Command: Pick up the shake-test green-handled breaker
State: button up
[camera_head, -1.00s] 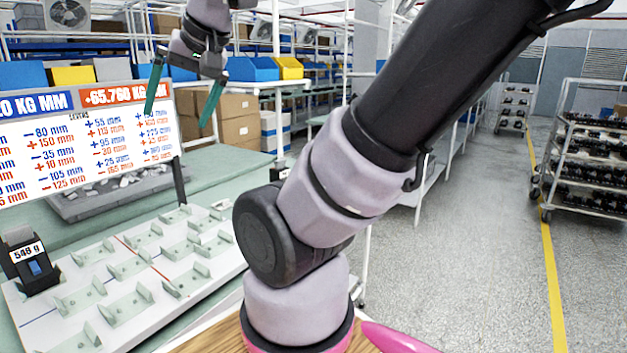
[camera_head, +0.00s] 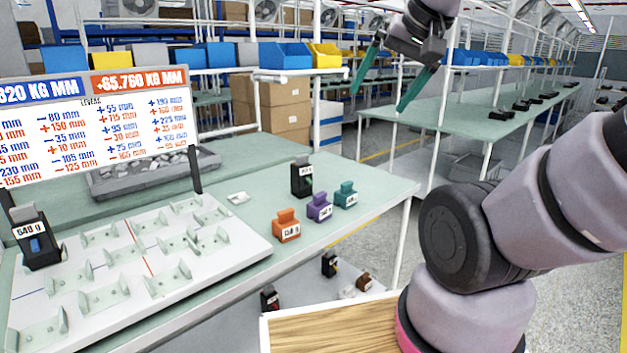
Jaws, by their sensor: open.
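A black breaker (camera_head: 302,176) with what looks like a small green handle stands upright on the pale green bench, behind the colored blocks.
Orange (camera_head: 286,226), purple (camera_head: 319,207) and teal (camera_head: 346,195) labeled blocks sit near the green-handled breaker. A white board (camera_head: 215,255) with several clear brackets fills the left bench. A number sign (camera_head: 95,125) stands behind. More small breakers (camera_head: 329,264) lie on a lower shelf.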

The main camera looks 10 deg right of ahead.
aim_at(300, 171)
jog(key=u, duration=1.25)
jog(key=z, duration=1.25)
jog(key=i+l+u, duration=0.35)
jog(key=l, duration=0.3)
jog(key=i+l+u, duration=0.15)
jog(key=l, duration=0.2)
jog(key=i+l+u, duration=0.15)
jog(key=l, duration=0.25)
jog(key=i+l+u, duration=0.2)
jog(key=l, duration=0.2)
jog(key=i+l+u, duration=0.15)
jog(key=l, duration=0.25)
jog(key=k, duration=0.05)
